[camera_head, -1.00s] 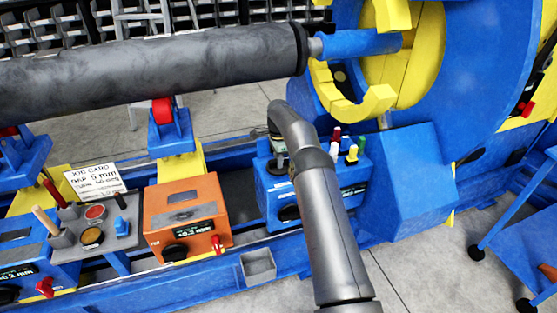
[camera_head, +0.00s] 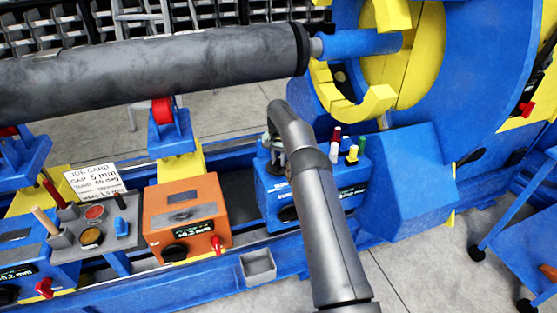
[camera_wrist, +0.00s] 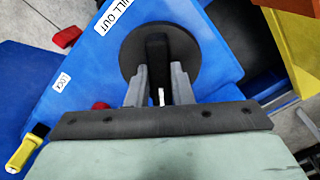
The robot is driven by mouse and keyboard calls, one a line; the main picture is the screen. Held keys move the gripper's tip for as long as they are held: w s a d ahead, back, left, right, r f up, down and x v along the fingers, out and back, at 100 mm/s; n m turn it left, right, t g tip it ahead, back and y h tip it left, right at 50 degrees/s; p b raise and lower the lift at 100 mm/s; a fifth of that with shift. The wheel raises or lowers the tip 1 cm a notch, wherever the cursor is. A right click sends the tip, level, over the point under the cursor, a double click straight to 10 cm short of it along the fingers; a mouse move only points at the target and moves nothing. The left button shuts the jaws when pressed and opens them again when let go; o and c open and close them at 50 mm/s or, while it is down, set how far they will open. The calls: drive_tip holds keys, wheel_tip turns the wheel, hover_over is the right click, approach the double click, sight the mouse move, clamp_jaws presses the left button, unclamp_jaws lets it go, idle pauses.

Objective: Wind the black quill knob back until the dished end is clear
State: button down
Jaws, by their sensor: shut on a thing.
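The black quill knob (camera_wrist: 128,50) is a round disc with a raised grip bar, on a blue housing marked "QUILL OUT" in the wrist view. My gripper (camera_wrist: 159,76) has its two grey fingers on either side of the bar and is shut on it. In the head view my gripper (camera_head: 277,160) is at the top of the blue box (camera_head: 270,200), and my forearm hides part of it. The blue quill (camera_head: 360,43) points left. Its grey tip (camera_head: 316,47) is at the black-rimmed end (camera_head: 301,50) of the long grey cylinder; I cannot tell whether they touch.
Red, white, yellow and green pegs (camera_head: 351,152) stand right of my arm. An orange box (camera_head: 187,215) with a display and a job card (camera_head: 93,180) are to the left. A yellow-handled tool (camera_wrist: 25,150) and a "LOCK" label (camera_wrist: 62,81) show in the wrist view.

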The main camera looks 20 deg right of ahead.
drive_tip(key=n, duration=0.7)
drive_tip(key=shift+r, duration=0.1)
drive_tip(key=n, duration=0.6)
drive_tip(key=shift+n, duration=0.3)
idle(0.3)
drive_tip(key=c, duration=1.3)
unclamp_jaws()
wheel_tip(320, 180, up, 17)
drive_tip(key=p, duration=0.5)
drive_tip(key=shift+r+p, duration=0.15)
drive_tip(key=shift+p, duration=0.2)
